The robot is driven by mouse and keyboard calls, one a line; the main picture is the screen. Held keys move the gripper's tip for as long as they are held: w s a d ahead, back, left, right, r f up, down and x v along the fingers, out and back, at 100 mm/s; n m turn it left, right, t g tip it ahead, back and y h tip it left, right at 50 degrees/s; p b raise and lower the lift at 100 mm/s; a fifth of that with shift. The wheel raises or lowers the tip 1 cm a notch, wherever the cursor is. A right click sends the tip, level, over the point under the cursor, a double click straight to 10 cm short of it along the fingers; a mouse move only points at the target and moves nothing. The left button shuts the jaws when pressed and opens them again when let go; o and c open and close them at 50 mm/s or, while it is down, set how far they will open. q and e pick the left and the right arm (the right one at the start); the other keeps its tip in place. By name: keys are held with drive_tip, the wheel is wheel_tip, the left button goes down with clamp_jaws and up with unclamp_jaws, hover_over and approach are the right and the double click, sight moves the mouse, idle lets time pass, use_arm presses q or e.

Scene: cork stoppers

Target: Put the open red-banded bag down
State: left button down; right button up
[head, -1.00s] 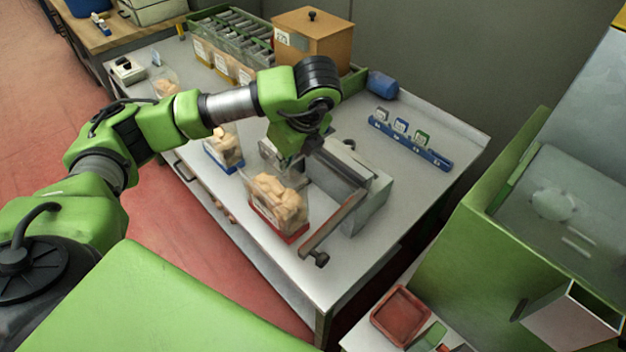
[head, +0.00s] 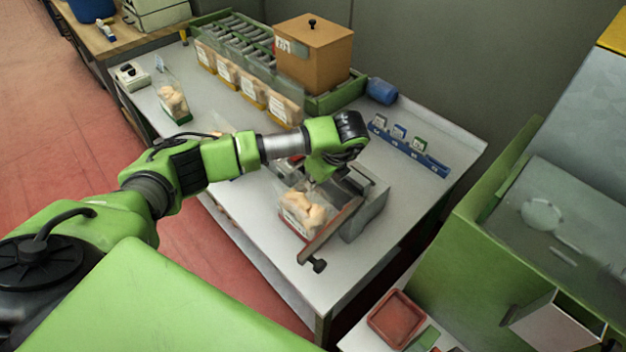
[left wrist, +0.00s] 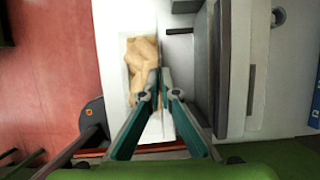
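The open red-banded bag (head: 302,216) is clear, filled with tan corks, and stands upright beside the bar of the grey sealer-like device (head: 366,208) on the white table. Its red band shows low on it. Whether its base touches the table I cannot tell. My left gripper (head: 312,183) is above the bag's upper edge, partly hidden by its own wrist. In the left wrist view the fingers (left wrist: 159,88) come together at the near edge of the bag (left wrist: 142,62), so they appear shut on its wall. My right gripper is not in view.
A green-banded bag (head: 173,102) stands at the table's left. Several cork bags line the green rack (head: 222,50) by a brown lidded box (head: 313,55). A blue rail (head: 410,150) with small cards lies at the right. The front table corner (head: 318,290) is clear.

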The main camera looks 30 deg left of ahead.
use_arm(q)
drive_tip(key=c, duration=2.3)
unclamp_jaws()
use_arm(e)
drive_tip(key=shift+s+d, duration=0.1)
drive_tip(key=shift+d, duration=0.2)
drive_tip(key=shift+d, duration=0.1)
